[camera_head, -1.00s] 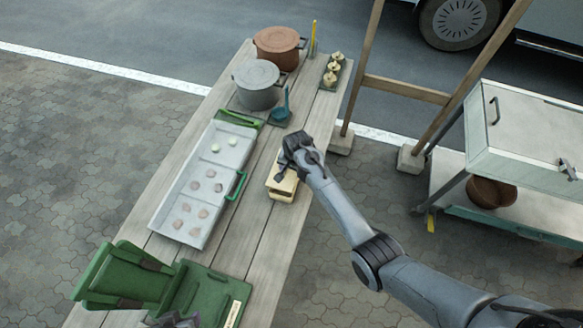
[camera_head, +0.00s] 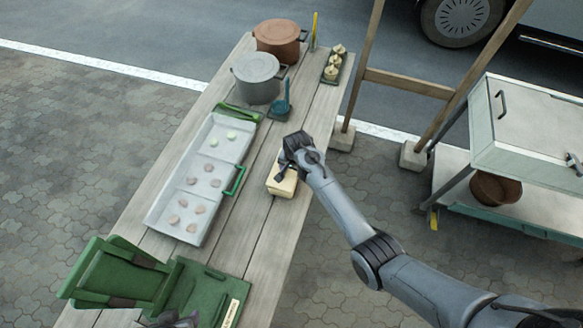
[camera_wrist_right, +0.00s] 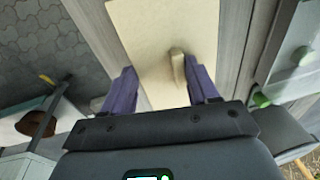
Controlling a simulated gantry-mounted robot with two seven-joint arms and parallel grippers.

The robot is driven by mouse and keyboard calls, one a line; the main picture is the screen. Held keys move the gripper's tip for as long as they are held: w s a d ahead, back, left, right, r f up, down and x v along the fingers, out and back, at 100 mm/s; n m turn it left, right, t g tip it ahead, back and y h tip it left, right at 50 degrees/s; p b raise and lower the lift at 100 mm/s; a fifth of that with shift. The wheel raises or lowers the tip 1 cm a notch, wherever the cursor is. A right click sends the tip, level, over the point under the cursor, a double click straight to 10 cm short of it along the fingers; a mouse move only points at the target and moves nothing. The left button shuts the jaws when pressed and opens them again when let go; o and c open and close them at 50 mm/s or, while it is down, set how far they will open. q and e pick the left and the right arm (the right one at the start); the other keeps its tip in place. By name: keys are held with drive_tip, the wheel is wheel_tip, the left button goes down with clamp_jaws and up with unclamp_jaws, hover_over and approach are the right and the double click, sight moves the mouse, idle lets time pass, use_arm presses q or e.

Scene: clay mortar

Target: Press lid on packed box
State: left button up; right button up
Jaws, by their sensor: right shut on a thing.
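A small cream box (camera_head: 283,187) stands on the wooden table near its right edge. A flat cream lid (camera_wrist_right: 160,30) with a raised bar handle (camera_wrist_right: 178,68) fills the upper middle of the right wrist view. In the head view no clear gap shows between lid and box, but my gripper covers part of them. My right gripper (camera_head: 288,166) is over the box, shut on the lid, with its purple fingers (camera_wrist_right: 161,89) at either side of it. My left gripper (camera_head: 176,320) only just shows at the bottom edge, and its jaws cannot be made out.
A white tray (camera_head: 157,216) with several round pieces lies left of the box; its green handle (camera_head: 236,181) is close. A green open case (camera_head: 115,275) is in front.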

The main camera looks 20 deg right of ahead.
idle(0.5)
drive_tip(key=shift+s+a+f+p, duration=0.1)
drive_tip(key=shift+p, duration=0.25)
drive_tip(key=shift+p, duration=0.35)
idle(0.6)
idle(0.6)
drive_tip(key=shift+f, duration=0.2)
drive_tip(key=shift+c, duration=0.2)
idle(0.4)
drive_tip(key=shift+f, duration=0.3)
idle(0.4)
drive_tip(key=o, duration=1.3)
